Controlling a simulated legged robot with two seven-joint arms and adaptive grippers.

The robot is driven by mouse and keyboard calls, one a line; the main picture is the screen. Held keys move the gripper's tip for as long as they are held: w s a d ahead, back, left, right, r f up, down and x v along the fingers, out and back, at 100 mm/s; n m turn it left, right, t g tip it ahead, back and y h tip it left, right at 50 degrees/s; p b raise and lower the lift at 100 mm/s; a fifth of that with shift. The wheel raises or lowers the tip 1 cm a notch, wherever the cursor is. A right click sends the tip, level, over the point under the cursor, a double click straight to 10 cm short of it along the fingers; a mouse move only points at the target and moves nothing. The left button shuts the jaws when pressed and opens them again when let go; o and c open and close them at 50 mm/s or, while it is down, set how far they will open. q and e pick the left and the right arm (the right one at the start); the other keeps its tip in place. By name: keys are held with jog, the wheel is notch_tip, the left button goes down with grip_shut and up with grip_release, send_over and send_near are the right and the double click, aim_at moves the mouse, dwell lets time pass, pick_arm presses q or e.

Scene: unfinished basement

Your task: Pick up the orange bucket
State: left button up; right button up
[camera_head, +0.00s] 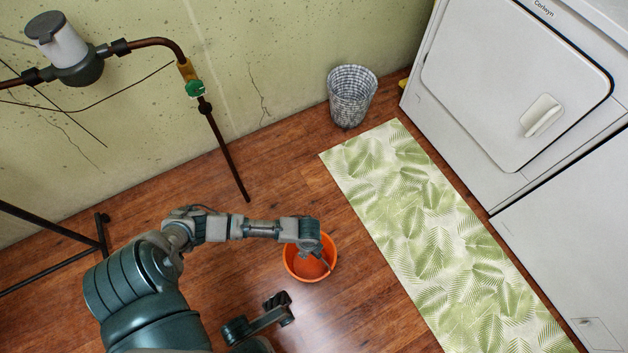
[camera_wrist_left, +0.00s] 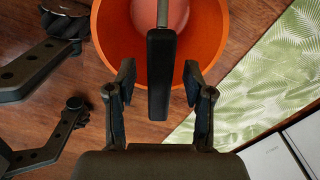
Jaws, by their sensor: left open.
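Nothing is held. Whether any finger touches the rim cannot be told. My right gripper is not in view.
A patterned mat (camera_head: 430,230) lies just right of the bucket. White appliances (camera_head: 515,85) stand at the right. A woven wastebasket (camera_head: 351,97) stands by the wall. A pipe (camera_head: 225,150) runs down toward the floor behind my left arm. Floor between bucket and wastebasket is clear.

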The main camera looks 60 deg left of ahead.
pick_arm(q)
jog(key=shift+d+r, duration=0.1)
jog(key=shift+r, duration=0.1)
jog(key=shift+f, duration=0.35)
jog(key=shift+c, duration=0.7)
grip_shut()
